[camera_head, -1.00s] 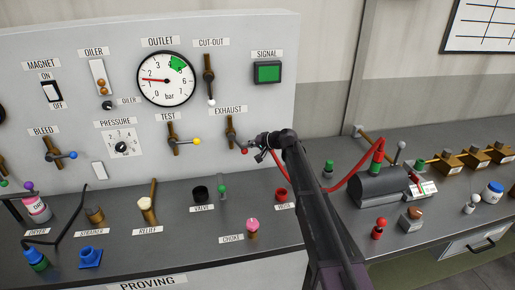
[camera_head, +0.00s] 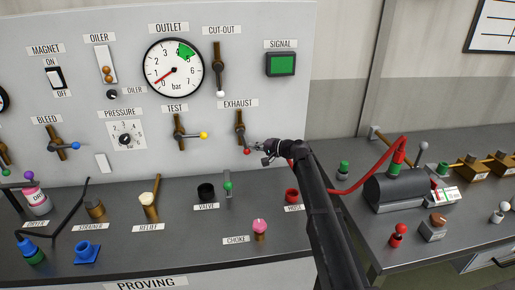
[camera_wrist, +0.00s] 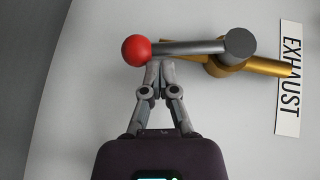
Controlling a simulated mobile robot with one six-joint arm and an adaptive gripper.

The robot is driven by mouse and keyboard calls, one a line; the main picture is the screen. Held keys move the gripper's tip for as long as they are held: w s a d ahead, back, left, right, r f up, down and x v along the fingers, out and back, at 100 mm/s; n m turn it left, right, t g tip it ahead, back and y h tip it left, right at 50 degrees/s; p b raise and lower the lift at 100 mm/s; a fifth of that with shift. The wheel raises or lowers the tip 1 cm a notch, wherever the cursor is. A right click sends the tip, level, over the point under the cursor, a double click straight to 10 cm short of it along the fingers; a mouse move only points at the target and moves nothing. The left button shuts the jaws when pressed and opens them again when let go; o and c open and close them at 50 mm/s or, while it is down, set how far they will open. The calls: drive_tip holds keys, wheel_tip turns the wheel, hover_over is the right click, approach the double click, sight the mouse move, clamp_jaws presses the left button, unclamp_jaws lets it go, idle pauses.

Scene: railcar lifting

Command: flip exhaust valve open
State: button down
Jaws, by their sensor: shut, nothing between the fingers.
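The exhaust valve (camera_head: 240,122) is a brass fitting on the white panel under the EXHAUST label. Its grey lever (camera_wrist: 188,48) ends in a red ball (camera_wrist: 136,50), which also shows in the head view (camera_head: 247,151). The lever points down and slightly right in the head view, close to the line of the brass pipe. My gripper (camera_wrist: 160,66) is shut and empty. Its fingertips lie at the lever's side beside the red ball, on the right of the lever in the head view. They appear to touch it, though exact contact is unclear.
The test valve (camera_head: 179,133) with a yellow ball is to the left, and the cut-out valve (camera_head: 220,68) above. The outlet gauge (camera_head: 173,68) reads near zero. The bench below carries a green-topped part (camera_head: 227,184), a pink knob (camera_head: 260,226) and a red hose (camera_head: 362,182).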

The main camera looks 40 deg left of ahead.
drive_tip(key=shift+s+a+f, duration=0.35)
drive_tip(key=shift+s+a, duration=0.3)
drive_tip(key=shift+w, duration=0.15)
drive_tip(key=shift+w+d, duration=0.15)
drive_tip(key=shift+w, duration=0.05)
drive_tip(key=w+d, duration=0.4)
drive_tip(key=d, duration=0.7)
drive_tip(key=shift+w+d, duration=0.35)
drive_tip(key=shift+d, duration=0.05)
drive_tip(key=shift+s, duration=0.1)
idle(0.3)
